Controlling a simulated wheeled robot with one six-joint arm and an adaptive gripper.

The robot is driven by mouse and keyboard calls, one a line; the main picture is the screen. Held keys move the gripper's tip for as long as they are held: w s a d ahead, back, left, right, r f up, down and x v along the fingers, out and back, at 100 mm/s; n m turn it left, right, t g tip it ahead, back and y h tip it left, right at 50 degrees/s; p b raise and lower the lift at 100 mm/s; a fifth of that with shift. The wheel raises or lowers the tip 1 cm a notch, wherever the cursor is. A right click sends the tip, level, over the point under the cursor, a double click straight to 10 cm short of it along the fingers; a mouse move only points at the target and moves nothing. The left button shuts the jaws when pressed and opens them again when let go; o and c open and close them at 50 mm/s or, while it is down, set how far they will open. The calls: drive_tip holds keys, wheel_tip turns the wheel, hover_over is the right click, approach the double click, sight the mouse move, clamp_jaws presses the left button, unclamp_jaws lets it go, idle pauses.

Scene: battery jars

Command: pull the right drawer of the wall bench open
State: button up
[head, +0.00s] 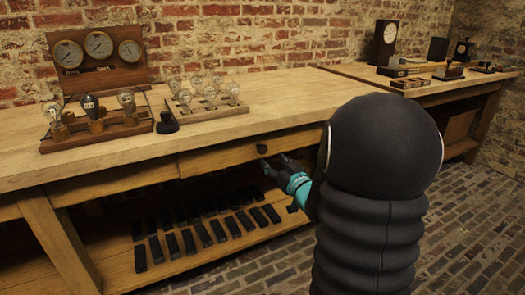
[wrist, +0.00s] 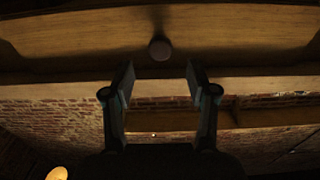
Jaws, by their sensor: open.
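The right drawer (head: 240,152) of the wall bench (head: 225,133) has a wooden front and one dark round knob (head: 262,149). The drawer front looks flush with the bench. In the wrist view the knob (wrist: 160,49) sits on the drawer front (wrist: 235,50), just beyond the fingertips. My gripper (head: 282,168) is in front of the drawer, near the knob, partly hidden by my arm in the head view. In the wrist view my gripper (wrist: 160,78) is open, its fingers apart, with nothing between them and the knob roughly centred.
Gauges (head: 98,52) and bulbs on wooden stands (head: 205,95) stand on the bench top. Dark blocks (head: 205,232) lie on the lower shelf (head: 215,255). A second bench (head: 430,95) stands at the right. The brick floor (head: 470,220) at the right is clear.

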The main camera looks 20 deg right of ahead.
sight(263, 152)
drive_tip(key=w, duration=0.8)
drive_tip(key=shift+w+a+p, duration=0.1)
drive_tip(key=shift+a+p, duration=0.05)
drive_tip(key=shift+p, duration=0.2)
